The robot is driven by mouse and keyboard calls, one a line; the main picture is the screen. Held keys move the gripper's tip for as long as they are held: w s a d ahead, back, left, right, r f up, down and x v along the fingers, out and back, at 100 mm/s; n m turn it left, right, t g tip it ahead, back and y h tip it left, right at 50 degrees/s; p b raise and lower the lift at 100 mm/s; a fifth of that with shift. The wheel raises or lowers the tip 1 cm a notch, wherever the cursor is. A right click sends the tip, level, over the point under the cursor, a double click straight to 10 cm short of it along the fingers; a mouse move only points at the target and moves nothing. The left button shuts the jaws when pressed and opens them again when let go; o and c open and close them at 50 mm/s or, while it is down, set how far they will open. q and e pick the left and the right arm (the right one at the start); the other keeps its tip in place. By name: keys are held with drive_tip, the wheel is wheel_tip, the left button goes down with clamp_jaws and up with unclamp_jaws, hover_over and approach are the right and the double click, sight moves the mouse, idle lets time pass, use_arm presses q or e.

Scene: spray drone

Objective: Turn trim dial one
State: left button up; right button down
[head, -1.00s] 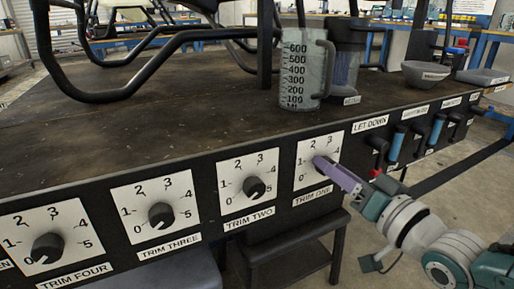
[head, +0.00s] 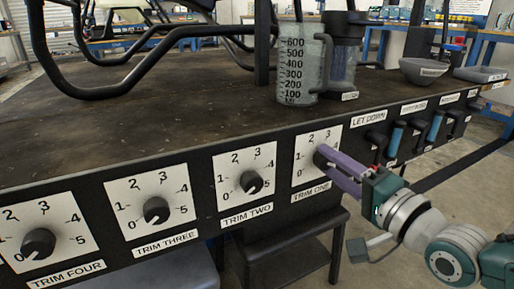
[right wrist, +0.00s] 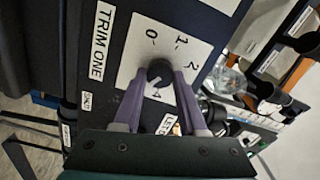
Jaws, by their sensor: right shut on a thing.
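The trim one dial is a black knob (right wrist: 159,72) on a white plate (head: 305,150) with numbers, above the label TRIM ONE (head: 311,191). My right gripper (head: 326,158) reaches it from the lower right in the head view, and its purple fingers cover most of the knob there. In the right wrist view, the fingers of my right gripper (right wrist: 160,80) stand on either side of the knob and are shut on it. A small pointer mark shows on the knob near the fingers; its exact reading is hard to tell. My left gripper is not in view.
The trim two (head: 252,182), trim three (head: 156,210) and trim four (head: 38,243) dials sit to the left on the same panel. Blue-handled levers (head: 396,140) hang to the right. A measuring jug (head: 298,72) stands on the bench above.

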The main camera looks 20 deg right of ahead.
drive_tip(key=shift+m, duration=0.3)
idle(0.4)
drive_tip(key=shift+c, duration=2.3)
unclamp_jaws()
drive_tip(key=shift+s, duration=0.25)
drive_tip(key=s+p, duration=0.3)
drive_tip(key=s, duration=0.6)
drive_tip(key=shift+s+d+p, duration=0.2)
drive_tip(key=shift+d+p, duration=0.15)
drive_tip(key=shift+d, duration=0.05)
